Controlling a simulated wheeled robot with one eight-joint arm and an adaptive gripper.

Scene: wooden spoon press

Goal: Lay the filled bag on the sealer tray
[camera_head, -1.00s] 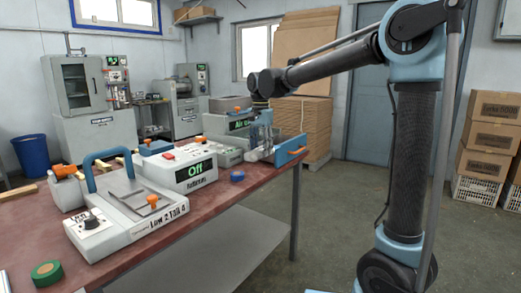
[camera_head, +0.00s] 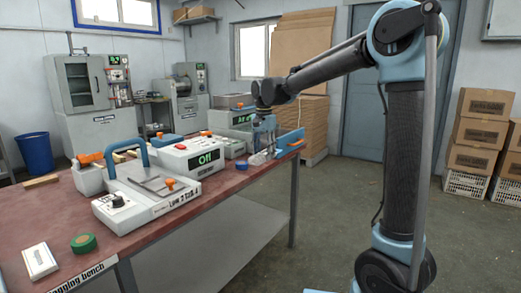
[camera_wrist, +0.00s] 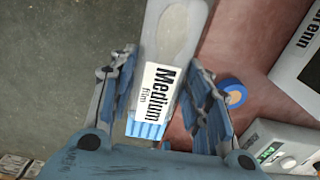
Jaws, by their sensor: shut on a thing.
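My gripper (camera_head: 263,146) is over the far right end of the red-brown bench (camera_head: 190,215). In the wrist view its fingers (camera_wrist: 163,105) are shut on a clear bag (camera_wrist: 178,30). The bag carries a white label (camera_wrist: 157,92) reading "Medium film" and has a pale oval shape inside, like a spoon bowl. A white machine with a blue arched handle (camera_head: 136,150) and a dark-framed flat plate (camera_head: 158,183) stands on the bench, left of my gripper. It may be the sealer; I cannot tell for sure. In the head view the bag is small and unclear.
A white machine with an "Off" display (camera_head: 206,158) stands between the handled machine and my gripper. A blue bracket (camera_head: 289,141) is at the bench end. A blue roll (camera_head: 241,165), a green roll (camera_head: 83,243) and a small white box (camera_head: 39,261) lie on the bench.

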